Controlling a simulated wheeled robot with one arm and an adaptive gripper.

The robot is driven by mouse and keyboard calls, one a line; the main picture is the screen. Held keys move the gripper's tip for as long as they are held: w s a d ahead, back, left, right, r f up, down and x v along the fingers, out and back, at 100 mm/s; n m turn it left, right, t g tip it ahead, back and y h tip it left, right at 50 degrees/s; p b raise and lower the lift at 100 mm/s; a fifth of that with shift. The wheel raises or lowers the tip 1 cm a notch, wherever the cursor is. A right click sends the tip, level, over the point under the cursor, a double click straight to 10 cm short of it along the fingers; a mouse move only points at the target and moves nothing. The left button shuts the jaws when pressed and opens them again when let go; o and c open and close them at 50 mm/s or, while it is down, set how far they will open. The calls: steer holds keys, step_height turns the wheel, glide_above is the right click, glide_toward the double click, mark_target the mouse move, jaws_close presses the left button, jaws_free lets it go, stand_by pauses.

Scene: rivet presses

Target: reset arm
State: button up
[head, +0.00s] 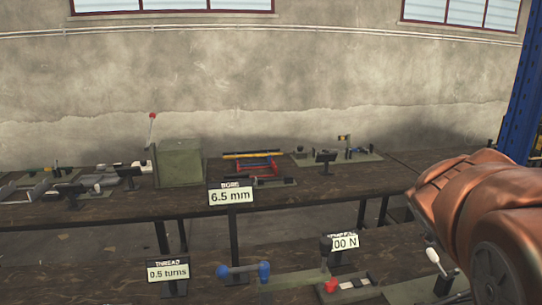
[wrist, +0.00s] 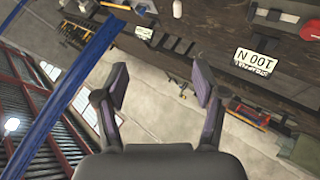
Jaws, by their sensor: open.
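My gripper (wrist: 161,90) shows in the wrist view with its two fingers spread apart and nothing between them. It is open and empty. The wrist view is turned upside down, with the bench at the top and the wall behind the fingers. In the head view my copper-coloured arm (head: 490,215) fills the right side. My gripper is not visible in the head view.
A long dark bench (head: 330,195) runs along the wall, with a green box (head: 179,163) and several tools on it. A nearer bench holds a blue-ended handle (head: 243,271) and a sign (head: 344,243). A blue post (head: 522,105) stands at right.

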steer(key=s+a+f+g+y, duration=0.2)
steer(key=s+a+f, duration=0.3)
steer(key=s, duration=0.4)
steer(key=s+a+f+g+y, duration=0.2)
steer(key=s+a+f+g, duration=0.2)
steer(key=s, duration=0.5)
steer(key=s+a+f+g+y, duration=0.2)
steer(key=s+a+f+y, duration=0.1)
steer(key=s+a+f, duration=0.5)
steer(key=shift+s+a+f+g, duration=0.25)
steer(key=shift+s+a+g, duration=0.2)
steer(key=shift+s, duration=0.2)
stand_by(1.5)
